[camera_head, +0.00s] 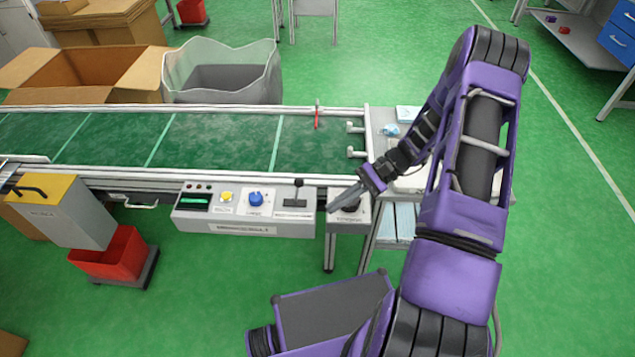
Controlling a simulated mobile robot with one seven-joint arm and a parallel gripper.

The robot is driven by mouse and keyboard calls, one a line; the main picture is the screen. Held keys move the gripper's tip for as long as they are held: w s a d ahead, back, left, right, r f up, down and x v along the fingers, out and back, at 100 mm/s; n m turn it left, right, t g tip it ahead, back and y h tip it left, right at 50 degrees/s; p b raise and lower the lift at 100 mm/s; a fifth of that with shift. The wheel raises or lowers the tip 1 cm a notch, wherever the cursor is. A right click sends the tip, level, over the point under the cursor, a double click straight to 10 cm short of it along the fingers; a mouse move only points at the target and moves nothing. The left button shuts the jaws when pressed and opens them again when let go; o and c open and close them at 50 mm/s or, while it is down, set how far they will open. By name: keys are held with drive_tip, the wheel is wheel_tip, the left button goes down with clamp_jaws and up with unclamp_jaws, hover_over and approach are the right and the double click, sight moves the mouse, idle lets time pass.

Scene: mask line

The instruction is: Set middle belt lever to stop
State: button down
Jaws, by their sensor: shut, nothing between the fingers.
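The grey control panel (245,222) is fixed to the front side of the green conveyor belt (215,142). A black-knobbed lever (298,190) stands upright in a dark slot at the panel's right end. Its setting labels are too small to read. My gripper (331,208) is shut and empty, with its tips just right of the panel's right end. It is apart from the lever, to its right and slightly lower in the picture.
The panel also carries a yellow button (227,196), a blue knob (255,199) and a small display. A grey box with a black knob (350,202) sits beside my gripper. A red bin (110,255) stands lower left. The green floor in front is partly clear.

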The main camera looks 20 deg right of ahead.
sight(302, 181)
drive_tip(key=w+d+f+m+t+y, duration=0.2)
drive_tip(key=d+m+t+y, duration=0.1)
drive_tip(key=d+m+t, duration=0.75)
drive_tip(key=w+a, duration=0.2)
drive_tip(key=a, duration=0.2)
drive_tip(key=w+a+m, duration=0.1)
drive_tip(key=w+a, duration=0.1)
drive_tip(key=a, duration=0.3)
drive_tip(key=w+a+m, duration=0.1)
drive_tip(key=w+a, duration=0.2)
drive_tip(key=a, duration=0.1)
drive_tip(key=shift+w+a+f+m+t, duration=0.1)
drive_tip(key=shift+a+f+m+t, duration=0.15)
drive_tip(key=shift+f, duration=0.05)
drive_tip(key=shift+w+a+r, duration=0.15)
drive_tip(key=shift+a+r, duration=0.05)
drive_tip(key=shift+a, duration=0.2)
drive_tip(key=shift+w+a+r, duration=0.1)
drive_tip(key=shift+a+r, duration=0.1)
drive_tip(key=shift+a, duration=0.2)
